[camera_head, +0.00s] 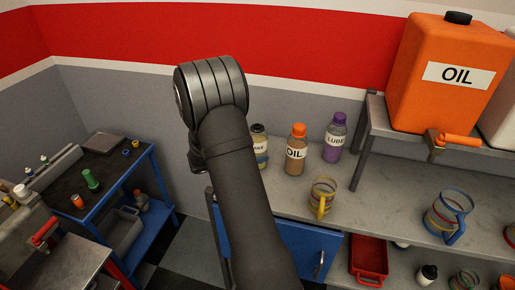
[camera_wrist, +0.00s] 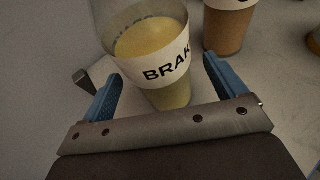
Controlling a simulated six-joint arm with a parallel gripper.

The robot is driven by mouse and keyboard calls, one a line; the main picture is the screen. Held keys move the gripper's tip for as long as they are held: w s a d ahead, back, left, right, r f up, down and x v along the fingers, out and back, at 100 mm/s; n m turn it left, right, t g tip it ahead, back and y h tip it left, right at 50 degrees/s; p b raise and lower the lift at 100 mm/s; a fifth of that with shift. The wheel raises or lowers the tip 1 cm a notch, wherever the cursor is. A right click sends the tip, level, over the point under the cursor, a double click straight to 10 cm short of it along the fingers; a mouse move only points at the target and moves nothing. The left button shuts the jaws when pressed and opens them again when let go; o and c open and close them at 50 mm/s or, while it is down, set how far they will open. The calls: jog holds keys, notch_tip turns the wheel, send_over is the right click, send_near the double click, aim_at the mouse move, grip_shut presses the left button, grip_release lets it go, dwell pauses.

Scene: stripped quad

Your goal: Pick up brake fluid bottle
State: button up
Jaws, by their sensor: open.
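The brake fluid bottle (camera_wrist: 172,95) fills the upper middle of the wrist view. It is clear with yellow fluid and a white label reading "BRAK". In the head view the bottle (camera_head: 261,150) stands on the grey bench, partly hidden behind my arm, with a dark cap. My gripper (camera_wrist: 163,82) is open in the wrist view, with one blue finger to the left and one to the right of the bottle's lower part. I cannot tell whether either finger touches it. In the head view my arm hides the gripper.
The oil bottle (camera_head: 296,152) with an orange cap stands just right of the brake bottle. The purple lube bottle (camera_head: 334,140) is further right. A shelf (camera_head: 400,137) carries a large orange oil container (camera_head: 441,85).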

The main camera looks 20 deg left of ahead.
jog(key=x, duration=0.3)
jog(key=shift+f, duration=0.15)
jog(key=c, duration=1.5)
